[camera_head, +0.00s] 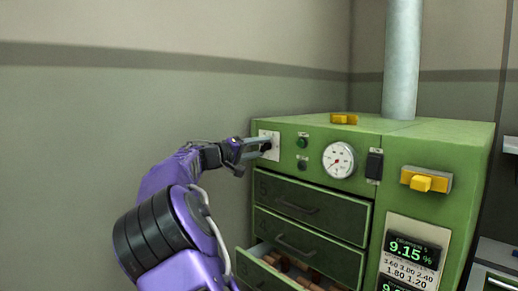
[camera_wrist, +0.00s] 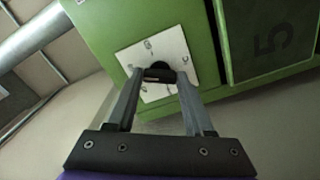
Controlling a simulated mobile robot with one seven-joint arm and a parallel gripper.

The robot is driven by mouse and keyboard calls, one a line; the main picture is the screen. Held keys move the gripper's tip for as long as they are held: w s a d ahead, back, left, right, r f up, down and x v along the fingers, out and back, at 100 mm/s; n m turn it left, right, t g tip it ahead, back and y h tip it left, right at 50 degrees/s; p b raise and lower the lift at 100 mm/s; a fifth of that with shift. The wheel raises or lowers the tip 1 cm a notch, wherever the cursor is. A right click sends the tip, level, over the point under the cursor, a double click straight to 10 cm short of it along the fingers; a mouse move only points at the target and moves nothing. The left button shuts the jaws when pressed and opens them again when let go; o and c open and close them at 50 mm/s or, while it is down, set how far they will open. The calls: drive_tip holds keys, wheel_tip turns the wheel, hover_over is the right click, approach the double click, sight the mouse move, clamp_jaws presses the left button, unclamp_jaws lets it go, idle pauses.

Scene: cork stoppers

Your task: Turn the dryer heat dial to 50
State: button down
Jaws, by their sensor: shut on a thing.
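The dryer is a green cabinet (camera_head: 400,150). Its heat dial is a black knob (camera_wrist: 160,74) on a white plate (camera_wrist: 140,52) with small markings, too blurred to read. In the head view the plate (camera_head: 275,139) is at the upper left of the dryer's front. My gripper (camera_head: 266,146) reaches it from the left. In the wrist view my gripper (camera_wrist: 159,80) has its two fingers on either side of the knob, shut on it. The fingers hide part of the knob, and I cannot tell which mark it points to.
Below are drawers, the lowest visible one (camera_head: 262,262) open with corks inside. The wall side is clear.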

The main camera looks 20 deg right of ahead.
idle(0.3)
drive_tip(key=shift+c, duration=1.4)
unclamp_jaws()
drive_tip(key=v, duration=1.7)
drive_tip(key=shift+a, duration=0.2)
drive_tip(key=shift+s+r, duration=0.1)
